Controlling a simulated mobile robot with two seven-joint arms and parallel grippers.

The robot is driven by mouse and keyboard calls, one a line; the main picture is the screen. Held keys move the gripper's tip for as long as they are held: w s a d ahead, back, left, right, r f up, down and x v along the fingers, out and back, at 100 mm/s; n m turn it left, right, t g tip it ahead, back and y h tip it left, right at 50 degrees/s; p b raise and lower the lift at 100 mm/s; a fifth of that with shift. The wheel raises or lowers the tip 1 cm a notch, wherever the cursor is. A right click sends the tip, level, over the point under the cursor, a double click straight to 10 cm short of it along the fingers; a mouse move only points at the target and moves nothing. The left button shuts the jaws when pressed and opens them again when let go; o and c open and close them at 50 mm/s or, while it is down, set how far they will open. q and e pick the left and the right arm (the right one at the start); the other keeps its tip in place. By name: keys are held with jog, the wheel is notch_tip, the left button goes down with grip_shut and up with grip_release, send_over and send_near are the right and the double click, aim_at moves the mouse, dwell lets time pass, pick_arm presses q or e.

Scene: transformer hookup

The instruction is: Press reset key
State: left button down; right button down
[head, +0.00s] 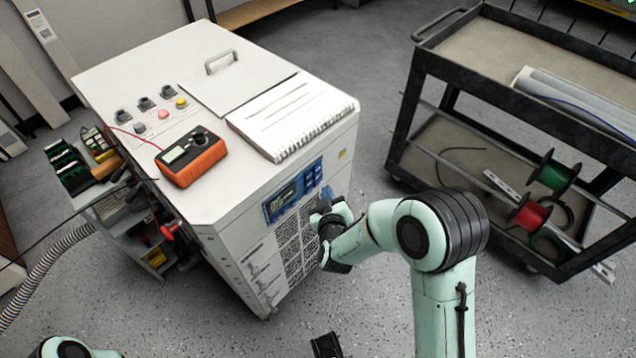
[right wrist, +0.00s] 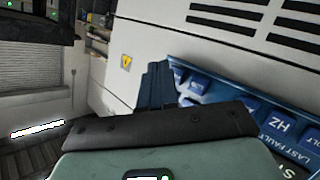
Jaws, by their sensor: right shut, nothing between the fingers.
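The blue control panel (head: 293,191) is on the upper front face of the white cabinet. In the right wrist view, its blue keys (right wrist: 282,127) show close up, with "HZ", "VOLT" and "LAST FAULT" readable. I cannot read a reset label; part of the panel is hidden behind my gripper. My right gripper (head: 326,196) is shut and empty at the panel's right end. In the wrist view its dark fingers (right wrist: 156,84) overlap the panel's edge; I cannot tell whether they touch a key. A black part at the bottom edge may be my left gripper (head: 326,346); its jaws are unclear.
On the cabinet top (head: 150,60) lie an orange multimeter (head: 190,156) and a spiral notebook (head: 292,115). A black cart (head: 420,110) with wire spools (head: 530,212) stands at the right. A side shelf (head: 112,205) holds parts at the left. Floor is clear between cabinet and cart.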

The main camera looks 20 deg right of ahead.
jog(key=shift+w, duration=0.15)
jog(key=shift+w+a, duration=0.2)
jog(key=shift+w, duration=0.05)
dwell(0.4)
jog(key=shift+w+a, duration=0.15)
jog(key=shift+w, duration=0.2)
dwell(0.5)
jog(key=shift+s, duration=0.1)
jog(key=shift+s+d, duration=0.35)
jog(key=shift+s, duration=0.25)
jog(key=s, duration=0.1)
jog(key=s+d, duration=0.1)
jog(key=s, duration=0.1)
jog(key=s+d, duration=0.1)
jog(key=shift+s+p, duration=0.3)
jog(key=shift+s, duration=0.05)
